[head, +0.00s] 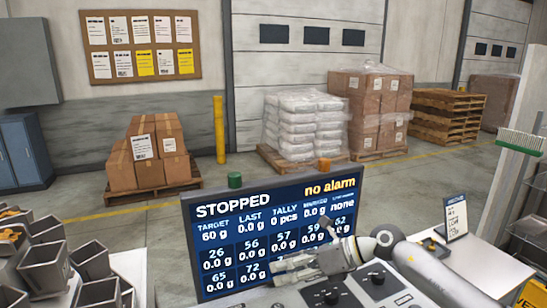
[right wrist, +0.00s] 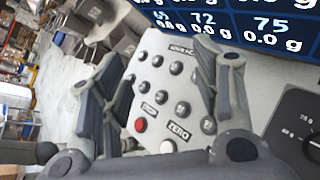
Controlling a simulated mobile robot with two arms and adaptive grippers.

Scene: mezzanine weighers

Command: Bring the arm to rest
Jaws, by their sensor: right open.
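My right arm (head: 412,256) comes in from the right in the head view. Its gripper (head: 298,258) is in front of the lower part of the display screen (head: 262,205), above the control panel (head: 395,298). In the right wrist view the two fingers of the gripper (right wrist: 155,65) are spread apart with nothing between them. Behind them is the button panel (right wrist: 165,55), with several dark buttons, a red button (right wrist: 140,125) and a white button (right wrist: 168,147) by the label ZERO. My left gripper is not in view.
The screen reads STOPPED and no alarm. Metal weigh buckets (head: 45,262) stand at the lower left. A small sign (head: 456,218) stands on the counter at the right. A green broom (head: 520,141) is at the right edge. Pallets of boxes and sacks stand on the floor beyond.

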